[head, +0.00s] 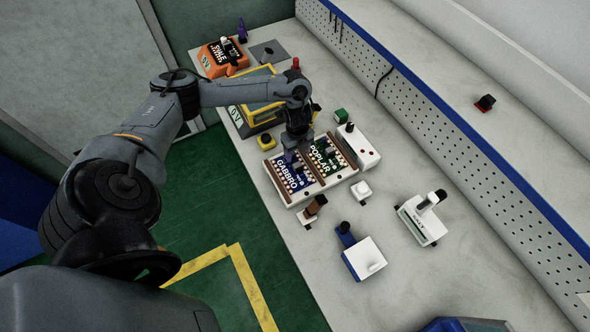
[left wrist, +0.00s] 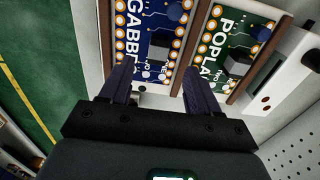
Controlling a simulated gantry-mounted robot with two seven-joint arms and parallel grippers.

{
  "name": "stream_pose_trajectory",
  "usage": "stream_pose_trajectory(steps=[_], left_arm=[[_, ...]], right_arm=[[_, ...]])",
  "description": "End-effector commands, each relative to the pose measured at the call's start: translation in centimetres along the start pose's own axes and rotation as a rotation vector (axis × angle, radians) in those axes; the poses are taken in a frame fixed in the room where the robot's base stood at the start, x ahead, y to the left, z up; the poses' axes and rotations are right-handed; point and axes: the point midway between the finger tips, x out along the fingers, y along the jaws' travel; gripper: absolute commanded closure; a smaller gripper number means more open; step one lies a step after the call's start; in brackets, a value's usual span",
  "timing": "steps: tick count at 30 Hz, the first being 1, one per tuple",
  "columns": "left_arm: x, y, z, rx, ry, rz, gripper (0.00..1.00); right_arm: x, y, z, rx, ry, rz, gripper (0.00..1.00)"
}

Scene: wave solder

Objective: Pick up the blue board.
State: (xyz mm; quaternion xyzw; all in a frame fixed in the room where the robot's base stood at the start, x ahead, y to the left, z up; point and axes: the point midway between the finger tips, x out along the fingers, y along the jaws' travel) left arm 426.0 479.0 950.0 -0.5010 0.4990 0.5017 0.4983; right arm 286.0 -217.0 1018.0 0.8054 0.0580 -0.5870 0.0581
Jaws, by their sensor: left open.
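The blue board (head: 289,182), printed GABBRO, lies in the left bay of a white holder with brown rails (head: 326,187). A green board (head: 325,160), printed POPLAR, lies in the right bay. My left gripper (head: 297,158) is above the far part of the blue board and hides some of it. In the left wrist view my open fingers (left wrist: 156,76) stand on either side of the blue board (left wrist: 150,45), with nothing between them. The green board (left wrist: 234,48) is right of the right finger. Whether the fingers touch the board cannot be told.
A white box (head: 358,146) stands close right of the holder. A yellow-black button block (head: 266,141) is at its left. A brown-topped stand (head: 313,209) and a blue-white device (head: 362,256) are nearer. A perforated panel (head: 465,145) runs along the right.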

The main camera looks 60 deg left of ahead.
Motion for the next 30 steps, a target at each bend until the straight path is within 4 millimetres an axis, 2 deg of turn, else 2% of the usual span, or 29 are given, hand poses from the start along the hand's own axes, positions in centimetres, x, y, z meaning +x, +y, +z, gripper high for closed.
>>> stream_pose_trajectory(steps=[3, 11, 21, 30], left_arm=[[1.2, 0.0, 0.0, -0.002, 0.001, 0.0, 0.38], [2.7, 0.2, -0.2, 0.0, 0.001, 0.002, 0.38], [6.6, 0.3, -0.5, -0.001, 0.001, 0.0, 0.38], [7.0, 0.3, -0.5, 0.0, 0.0, -0.001, 0.38]], right_arm=[[0.1, 0.1, 0.0, -0.003, 0.0, 0.003, 0.57], [0.0, 0.4, 0.0, -0.013, 0.0, 0.012, 0.57], [-0.1, 0.4, -0.1, -0.011, 0.001, 0.011, 0.57], [-0.1, 0.2, -0.1, -0.003, 0.002, 0.005, 0.57]])
